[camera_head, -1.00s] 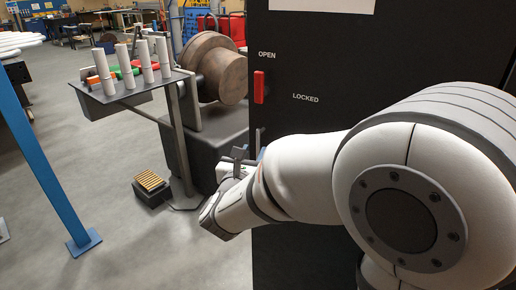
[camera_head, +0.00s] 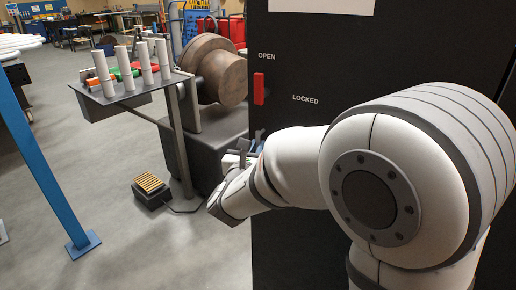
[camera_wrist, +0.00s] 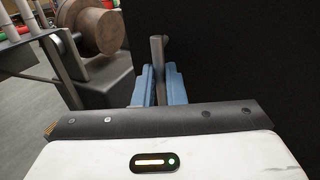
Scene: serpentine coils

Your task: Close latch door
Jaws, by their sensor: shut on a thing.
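The black door panel (camera_head: 300,60) fills the right half of the head view, and its dark surface (camera_wrist: 250,60) also shows in the wrist view. A red latch lever (camera_head: 259,88) hangs upright on it, below the word OPEN and left of the word LOCKED. My gripper (camera_head: 244,147) is at the panel's left edge, well below the red lever. In the wrist view, the blue fingers of my gripper (camera_wrist: 158,72) are shut on a grey upright handle (camera_wrist: 158,50). My arm hides the lower part of the panel. I cannot tell how far the door stands open.
A grey stand with a shelf (camera_head: 120,93) of white cylinders is left of the door. A large brown spool (camera_head: 212,68) sits behind it. A small black box with a yellow top (camera_head: 150,186) lies on the floor. A blue post (camera_head: 38,160) stands farther left, with free floor between.

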